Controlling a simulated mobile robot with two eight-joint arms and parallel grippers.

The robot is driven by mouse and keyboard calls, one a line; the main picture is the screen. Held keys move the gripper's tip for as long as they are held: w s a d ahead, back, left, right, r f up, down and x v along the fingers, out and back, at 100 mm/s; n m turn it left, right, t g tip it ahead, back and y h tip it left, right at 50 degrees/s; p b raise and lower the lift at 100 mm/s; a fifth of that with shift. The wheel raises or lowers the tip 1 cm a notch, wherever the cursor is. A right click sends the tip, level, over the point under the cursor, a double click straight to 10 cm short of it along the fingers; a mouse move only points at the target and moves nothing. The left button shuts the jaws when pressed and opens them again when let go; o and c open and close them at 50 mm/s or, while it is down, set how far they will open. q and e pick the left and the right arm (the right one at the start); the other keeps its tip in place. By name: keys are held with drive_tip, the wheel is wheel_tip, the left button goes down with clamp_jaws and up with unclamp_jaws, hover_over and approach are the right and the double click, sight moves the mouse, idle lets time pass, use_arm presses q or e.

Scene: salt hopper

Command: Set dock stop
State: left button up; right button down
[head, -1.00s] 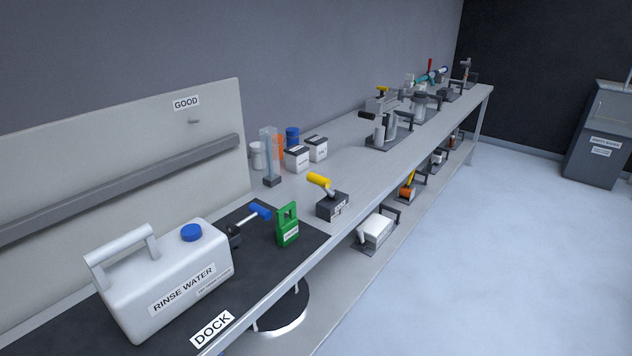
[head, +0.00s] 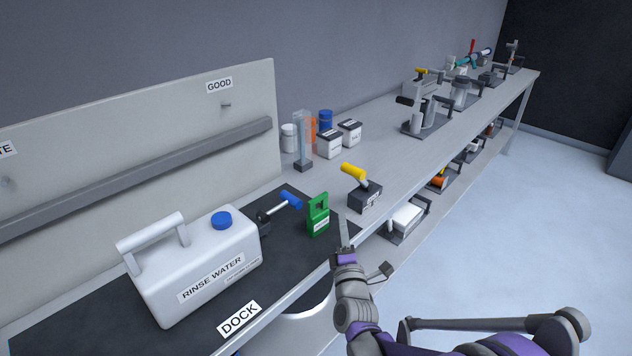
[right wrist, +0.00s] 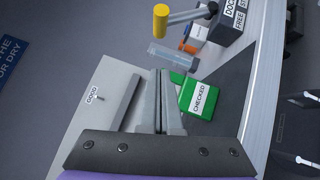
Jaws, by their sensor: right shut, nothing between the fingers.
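The dock stop is a dark box (head: 364,197) with a yellow-handled lever (head: 354,172), standing on the bench just right of the black dock mat (head: 288,272). The lever leans up and to the left. My left gripper is out of view.
A green CHECKED tag (head: 318,216) stands beside the box. A blue-handled lever (head: 291,200) and the RINSE WATER jug (head: 205,265) are on the mat. A clear column (head: 304,140) and jars (head: 329,144) stand behind. Open floor lies to the right.

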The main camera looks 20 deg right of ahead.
drive_tip(key=w, duration=0.1)
drive_tip(key=p, duration=0.1)
approach(347, 172)
drive_tip(key=w+a, duration=0.1)
drive_tip(key=w, duration=0.3)
drive_tip(key=shift+w+d+r+p, duration=0.15)
drive_tip(key=shift+w+d+r, duration=0.05)
drive_tip(key=shift+d, duration=0.3)
drive_tip(key=shift+w+d+r+p, duration=0.15)
drive_tip(key=shift+w+d, duration=0.05)
drive_tip(key=shift+d, duration=0.3)
drive_tip(key=shift+w+d+r+p, duration=0.15)
drive_tip(key=shift+w+d+r, duration=0.05)
drive_tip(key=shift+d, duration=0.35)
